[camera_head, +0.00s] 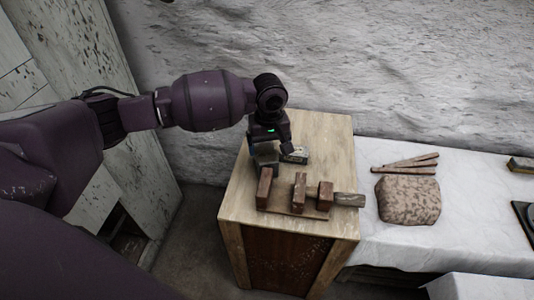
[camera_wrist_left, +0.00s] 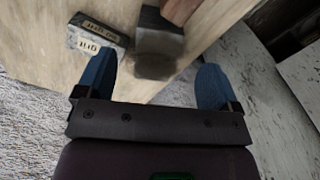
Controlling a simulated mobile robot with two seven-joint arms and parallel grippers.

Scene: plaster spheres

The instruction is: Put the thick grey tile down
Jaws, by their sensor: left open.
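The thick grey tile appears to be the smooth grey block (camera_wrist_left: 158,38) on the wooden table top (camera_wrist_left: 45,60) in the left wrist view. In the head view a grey block (camera_head: 266,157) shows partly behind my left gripper (camera_head: 272,146). In the left wrist view my left gripper (camera_wrist_left: 155,80) has its blue fingers wide apart with nothing pinched between them. The grey block lies just beyond the gap, clear of both fingers. Its underside is hidden, so I cannot tell its exact contact with the table. My right gripper is not in view.
A small labelled block (camera_head: 295,154) lies beside the grey block. Reddish-brown wooden blocks (camera_head: 299,190) stand towards the table's front edge, with a paler piece (camera_head: 348,199) at the right. A speckled stone (camera_head: 408,200) and sticks (camera_head: 405,164) lie on the white-covered bench. The table's far right is bare.

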